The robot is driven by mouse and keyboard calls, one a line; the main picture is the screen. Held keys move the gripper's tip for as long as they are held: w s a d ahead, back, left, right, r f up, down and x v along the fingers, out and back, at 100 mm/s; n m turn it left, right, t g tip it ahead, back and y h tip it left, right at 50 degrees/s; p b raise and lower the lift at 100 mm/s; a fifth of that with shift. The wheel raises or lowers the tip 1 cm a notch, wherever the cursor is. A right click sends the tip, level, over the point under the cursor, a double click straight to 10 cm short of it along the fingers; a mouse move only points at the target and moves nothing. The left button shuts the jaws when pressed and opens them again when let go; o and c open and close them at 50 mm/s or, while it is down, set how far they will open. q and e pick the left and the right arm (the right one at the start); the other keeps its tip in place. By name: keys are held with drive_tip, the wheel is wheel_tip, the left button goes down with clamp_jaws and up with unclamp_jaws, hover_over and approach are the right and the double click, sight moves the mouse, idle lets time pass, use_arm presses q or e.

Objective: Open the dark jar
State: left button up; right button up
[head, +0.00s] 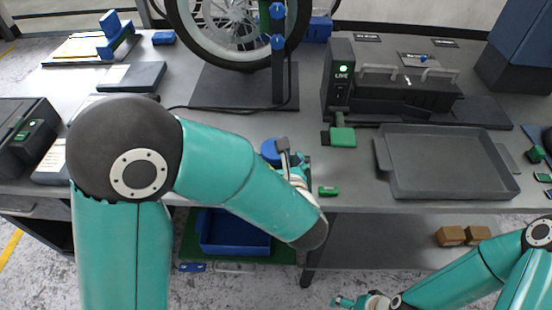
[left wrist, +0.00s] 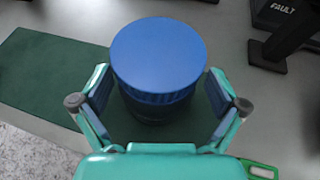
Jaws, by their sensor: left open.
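The dark jar has a wide blue lid (left wrist: 158,58); a little of its dark body shows below the lid in the left wrist view. The lid also shows in the head view (head: 269,151), partly hidden by my left arm. My left gripper (left wrist: 158,92) is open, with one finger on each side of the jar near lid height. Gaps show between the fingers and the lid. The jar stands upright at the edge of a dark green mat (left wrist: 50,85). My right gripper (head: 358,301) is low at the bottom of the head view, away from the bench; its jaws are too small to judge.
A grey tray (head: 446,190) lies right of the jar on the bench. A black device marked LIVE (head: 340,80) stands behind it. A bike wheel (head: 238,35) on a stand is at the back. A small green piece (head: 329,191) lies near the front edge.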

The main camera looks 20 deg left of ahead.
use_arm(q)
drive_tip(key=shift+a, duration=0.1)
drive_tip(key=c, duration=1.5)
drive_tip(key=shift+r, duration=0.15)
wheel_tip(320, 180, up, 20)
drive_tip(key=p, duration=0.3)
drive_tip(key=o, duration=0.8)
drive_tip(key=c, duration=1.1)
